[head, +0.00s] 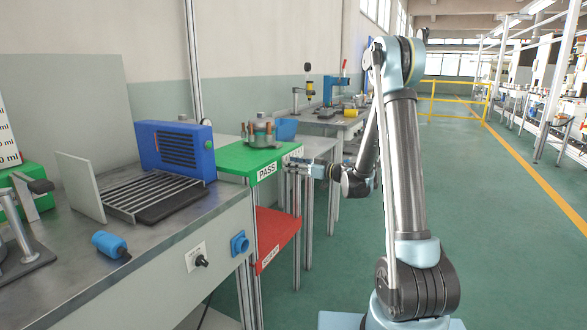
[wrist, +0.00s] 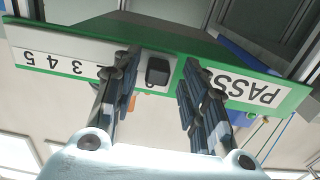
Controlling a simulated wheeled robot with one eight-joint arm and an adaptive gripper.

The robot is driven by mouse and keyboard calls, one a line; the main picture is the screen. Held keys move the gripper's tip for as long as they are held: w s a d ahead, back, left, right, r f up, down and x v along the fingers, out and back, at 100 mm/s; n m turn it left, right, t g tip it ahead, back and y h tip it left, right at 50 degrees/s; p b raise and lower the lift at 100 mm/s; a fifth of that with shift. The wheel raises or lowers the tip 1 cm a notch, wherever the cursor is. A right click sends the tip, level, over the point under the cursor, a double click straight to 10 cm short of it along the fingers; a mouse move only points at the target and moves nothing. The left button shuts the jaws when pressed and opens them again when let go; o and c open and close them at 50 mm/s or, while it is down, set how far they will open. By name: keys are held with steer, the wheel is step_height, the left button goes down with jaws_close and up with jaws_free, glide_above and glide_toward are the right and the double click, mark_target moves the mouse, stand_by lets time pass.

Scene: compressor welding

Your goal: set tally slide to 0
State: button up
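The tally slide's black knob (wrist: 158,71) sits on the front edge of the green PASS shelf (wrist: 150,35) in the wrist view. A white number strip (wrist: 40,60) lies to its left, with upside-down digits, among them 3, 4 and 5. The lower digits are hidden behind a finger. My gripper (wrist: 161,60) is open, one finger on each side of the knob, with visible gaps. In the head view my gripper (head: 291,167) is at the shelf's front edge, right of the PASS label (head: 267,171). The knob cannot be made out there.
A compressor part (head: 261,133) stands on the green shelf (head: 236,156). A red shelf (head: 278,237) is below it. A workbench with a blue heater box (head: 176,148) and wire rack (head: 150,194) is at left. The green floor at right is free.

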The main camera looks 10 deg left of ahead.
steer(key=v, duration=1.2)
steer(key=s+d+f+m+g+h, duration=0.1)
steer(key=s+d+f+m+h, duration=0.2)
steer(key=s+d, duration=0.4)
steer(key=s+d+f+m+g+h, duration=0.1)
steer(key=s+d+f+m+h, duration=0.2)
steer(key=s, duration=1.5)
steer(key=s+d+f+m+g+h, duration=0.2)
steer(key=s+d+m+h, duration=0.5)
steer(key=s+d+h, duration=0.4)
steer(key=shift+s+d+f+m, duration=0.4)
steer(key=shift+s+d+f, duration=0.05)
steer(key=shift+s+f, duration=0.5)
steer(key=shift+w+f, duration=0.15)
steer(key=shift+w, duration=0.3)
